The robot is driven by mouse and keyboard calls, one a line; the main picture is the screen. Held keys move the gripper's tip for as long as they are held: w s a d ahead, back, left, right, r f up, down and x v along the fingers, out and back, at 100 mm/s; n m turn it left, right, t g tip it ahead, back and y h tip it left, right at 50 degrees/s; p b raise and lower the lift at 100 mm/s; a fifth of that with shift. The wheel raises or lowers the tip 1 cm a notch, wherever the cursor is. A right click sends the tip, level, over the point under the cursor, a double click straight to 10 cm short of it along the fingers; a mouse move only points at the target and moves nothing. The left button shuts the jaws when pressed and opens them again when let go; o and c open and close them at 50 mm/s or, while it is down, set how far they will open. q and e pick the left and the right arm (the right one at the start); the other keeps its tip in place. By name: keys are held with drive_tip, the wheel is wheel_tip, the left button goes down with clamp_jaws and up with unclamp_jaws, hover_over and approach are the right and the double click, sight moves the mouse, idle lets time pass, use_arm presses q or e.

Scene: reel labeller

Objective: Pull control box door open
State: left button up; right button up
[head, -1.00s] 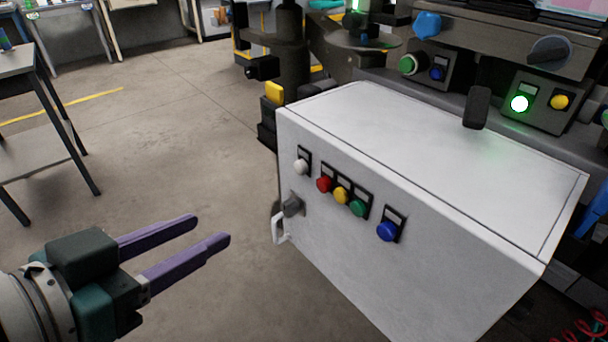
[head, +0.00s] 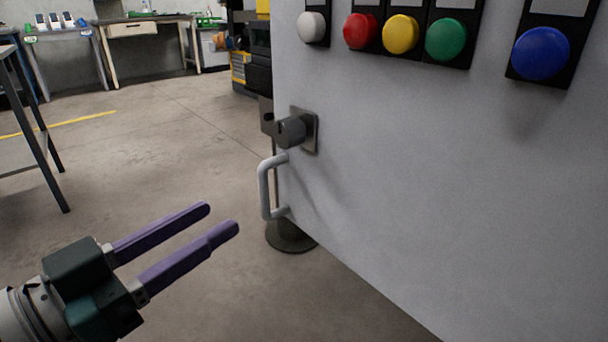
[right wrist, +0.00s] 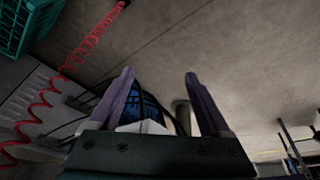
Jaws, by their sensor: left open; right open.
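The white control box door (head: 400,190) fills the right half of the head view and looks shut. A pale bar handle (head: 266,188) stands out at its left edge. A grey knob latch (head: 292,132) sits just above the handle. My left gripper (head: 224,218) is open and empty, to the left of and a little below the handle in the picture, with its two purple fingers pointing toward it and apart from it. My right gripper (right wrist: 160,90) shows only in the right wrist view, open with nothing between its fingertips.
White, red, yellow, green and blue buttons (head: 445,40) line the door's top. A round dark base (head: 291,236) stands on the floor behind the handle. A table (head: 25,150) is at far left. A red coiled hose (right wrist: 70,62) hangs near my right gripper. Floor between is clear.

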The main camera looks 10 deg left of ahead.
sight(261, 191)
use_arm(q)
drive_tip(key=b+x, duration=0.2)
drive_tip(key=x, duration=0.5)
drive_tip(key=shift+w, duration=0.3)
drive_tip(key=shift+d, duration=0.1)
clamp_jaws()
idle(0.9)
